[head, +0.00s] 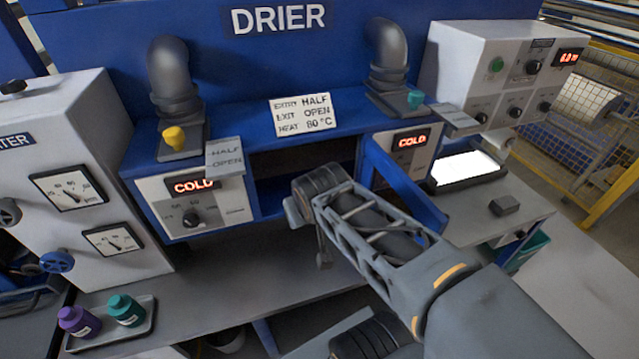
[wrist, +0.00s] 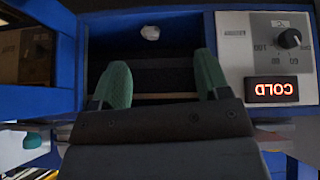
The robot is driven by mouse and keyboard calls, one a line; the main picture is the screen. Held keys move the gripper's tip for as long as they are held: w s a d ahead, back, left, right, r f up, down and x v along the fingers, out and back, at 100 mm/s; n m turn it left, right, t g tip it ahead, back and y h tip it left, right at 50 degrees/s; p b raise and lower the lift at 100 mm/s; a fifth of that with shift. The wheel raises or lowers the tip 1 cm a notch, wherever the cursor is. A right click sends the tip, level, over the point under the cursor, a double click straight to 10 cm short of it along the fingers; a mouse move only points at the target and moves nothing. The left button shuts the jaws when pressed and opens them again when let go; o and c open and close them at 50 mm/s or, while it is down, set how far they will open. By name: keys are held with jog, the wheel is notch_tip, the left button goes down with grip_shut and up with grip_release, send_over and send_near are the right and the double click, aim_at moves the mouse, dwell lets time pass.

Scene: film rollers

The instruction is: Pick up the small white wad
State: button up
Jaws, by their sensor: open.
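The small white wad (wrist: 150,33) shows in the wrist view as a crumpled pale lump inside the dark opening of the blue drier, near the top of that picture. My gripper (wrist: 157,75) has two green fingers spread apart with nothing between them. Its fingers point into the opening, and the wad lies beyond the fingertips, a little left of midway between them. In the head view my arm reaches to the drier opening (head: 290,165). The wad is not visible there, and the fingers are hidden behind my wrist.
An open blue door (head: 405,185) stands right of the opening, close to my arm. Panels with COLD displays (head: 194,186) flank the opening. A tray (head: 150,325) with purple and teal bottles sits at the lower left. The grey counter (head: 230,265) below the drier is mostly clear.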

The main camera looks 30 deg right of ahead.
jog(key=shift+o, duration=1.1)
jog(key=w+d+f+t+h+b, duration=0.2)
jog(key=w+d+f+t+b, duration=0.2)
jog(key=w+d, duration=0.3)
jog(key=shift+w+d+f+m, duration=0.3)
jog(key=shift+w+f, duration=0.15)
jog(key=shift+f, duration=0.2)
jog(key=w+f+t+y, duration=0.1)
jog(key=w+f, duration=0.1)
jog(key=w, duration=0.1)
jog(key=w+f+n+t+y+p, duration=0.1)
jog(key=w+f, duration=0.1)
jog(key=w, duration=0.1)
jog(key=w+f+t+y+p, duration=0.1)
jog(key=w+f, duration=0.2)
jog(key=w, duration=0.1)
jog(key=shift+d+n+t, duration=0.3)
jog(key=shift+d, duration=0.05)
jog(key=shift+a+p+x, duration=0.1)
jog(key=shift+p+x, duration=0.4)
jog(key=shift+x, duration=1)
jog(key=shift+a+p+x, duration=0.15)
jog(key=shift+p+x, duration=0.35)
jog(key=shift+x, duration=1.05)
jog(key=c, duration=1)
